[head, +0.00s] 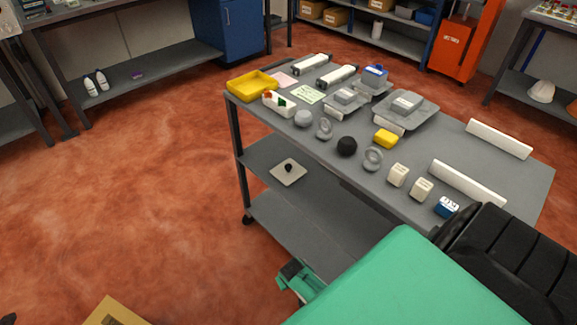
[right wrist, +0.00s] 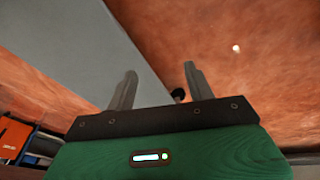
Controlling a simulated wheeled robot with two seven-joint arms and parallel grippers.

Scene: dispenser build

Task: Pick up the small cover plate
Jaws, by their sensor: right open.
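A grey square plate with a black knob on top (head: 289,172), which looks like the small cover plate, lies on the middle shelf of the cart in the head view. My right gripper (head: 297,275) shows low beside the cart, below that shelf and apart from the plate; my green arm hides part of it. In the right wrist view the right gripper (right wrist: 160,82) is open and empty, its two grey fingers spread. A small dark round thing (right wrist: 178,94) shows beyond the fingers; I cannot tell what it is. My left gripper is not in view.
The grey cart top (head: 300,145) carries a yellow tray (head: 252,86), grey housings, rings, a black ball (head: 347,146) and small blocks. The shelf around the plate is mostly clear. A yellowish box (head: 105,312) is at the bottom left. Open red floor lies left.

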